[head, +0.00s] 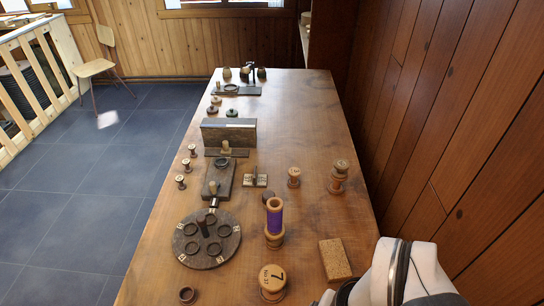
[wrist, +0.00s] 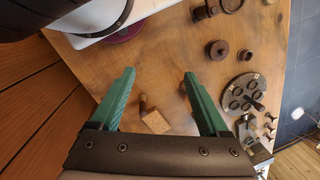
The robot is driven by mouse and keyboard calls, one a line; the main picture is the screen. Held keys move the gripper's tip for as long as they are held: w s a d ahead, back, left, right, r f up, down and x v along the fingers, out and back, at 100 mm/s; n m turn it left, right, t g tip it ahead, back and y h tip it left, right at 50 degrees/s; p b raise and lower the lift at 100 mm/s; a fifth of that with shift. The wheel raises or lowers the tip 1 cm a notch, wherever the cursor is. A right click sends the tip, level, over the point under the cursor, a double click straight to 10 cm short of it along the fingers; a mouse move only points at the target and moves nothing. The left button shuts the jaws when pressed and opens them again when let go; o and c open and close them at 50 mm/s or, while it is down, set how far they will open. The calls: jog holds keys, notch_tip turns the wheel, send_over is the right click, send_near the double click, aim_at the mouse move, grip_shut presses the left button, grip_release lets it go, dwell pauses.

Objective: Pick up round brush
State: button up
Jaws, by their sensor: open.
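I cannot tell surely which thing is the round brush; no brush shows plainly in either view. Small dark knobbed pieces (head: 227,73) stand at the table's far end, too small to make out. My gripper (wrist: 160,72) is open and empty, its two green fingers apart above the table. In the wrist view a tan block (wrist: 155,122) and a short peg-like piece (wrist: 144,102) lie below, between the fingers. In the head view my arm hides the near right corner.
A dark round plate with rings (head: 184,248) stands on the left. A cork-like block (head: 336,260) and a large spool marked 7 (head: 272,284) are near. Several small spools and dark blocks line the left side. The wood wall bounds the right; the far right table is clear.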

dwell(0.4)
jog(key=shift+c, duration=1.3)
jog(key=w+a+f+t, duration=0.25)
jog(key=w+a, duration=0.35)
jog(key=w, duration=0.4)
jog(key=w+a+f+t, duration=0.25)
jog(key=w+a, duration=0.25)
jog(key=w, duration=0.4)
jog(key=w+a+f+t, duration=0.2)
jog(key=w+a+t, duration=0.3)
jog(key=w, duration=0.5)
jog(key=n+t+h, duration=0.1)
jog(key=t+h, duration=0.1)
jog(key=h, duration=0.5)
send_near(266, 200)
jog(key=shift+t, duration=0.4)
jog(key=x, duration=1.1)
jog(key=shift+w+d+f, duration=0.1)
jog(key=shift+d+f, duration=0.05)
jog(key=shift+f, duration=0.25)
